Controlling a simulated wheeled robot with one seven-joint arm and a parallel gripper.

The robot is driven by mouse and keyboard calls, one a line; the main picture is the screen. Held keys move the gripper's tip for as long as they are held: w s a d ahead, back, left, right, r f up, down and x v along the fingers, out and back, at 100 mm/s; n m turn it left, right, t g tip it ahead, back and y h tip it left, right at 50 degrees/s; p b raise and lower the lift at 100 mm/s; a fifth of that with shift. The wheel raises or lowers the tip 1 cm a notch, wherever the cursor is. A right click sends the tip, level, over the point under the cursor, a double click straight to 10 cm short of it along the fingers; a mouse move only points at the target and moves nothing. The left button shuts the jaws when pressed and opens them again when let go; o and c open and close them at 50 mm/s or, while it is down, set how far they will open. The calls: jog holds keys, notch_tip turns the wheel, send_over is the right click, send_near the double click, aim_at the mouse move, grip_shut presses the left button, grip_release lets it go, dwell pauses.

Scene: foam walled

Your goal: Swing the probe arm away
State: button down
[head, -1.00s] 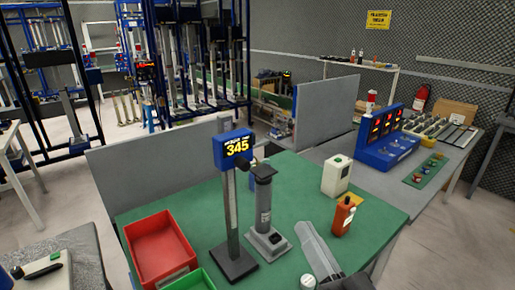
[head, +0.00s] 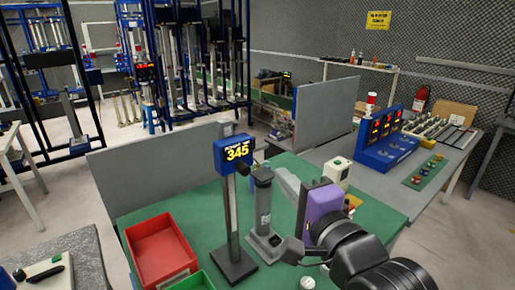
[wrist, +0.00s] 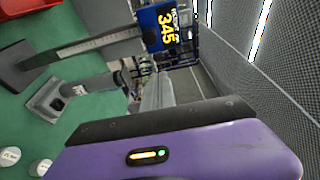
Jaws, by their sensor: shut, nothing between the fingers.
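A gauge stand has a blue display reading 345 (head: 237,150) on an upright column (head: 232,215) with a dark base. The display and column also show in the wrist view (wrist: 167,27). A dark grey cylindrical post (head: 263,205) on a grey base stands just right of it. The dark probe arm (head: 254,167) is small, near the display and the post's top; its exact contact with the post is unclear. My gripper (head: 279,174) is shut and empty, its pale fingers right of the post's top. Its fingers point toward the display in the wrist view (wrist: 152,78).
A red bin (head: 162,252) and a green bin stand at the left front. A white box (head: 338,172) stands behind my purple hand. A low grey partition (head: 165,180) lines the table's back. Green tabletop beyond the hand is partly free.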

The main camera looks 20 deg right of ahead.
jog(key=shift+w, duration=0.1)
jog(key=w+p, duration=0.3)
jog(key=w, duration=1)
jog(key=shift+w, duration=0.4)
jog(key=shift+w, duration=0.1)
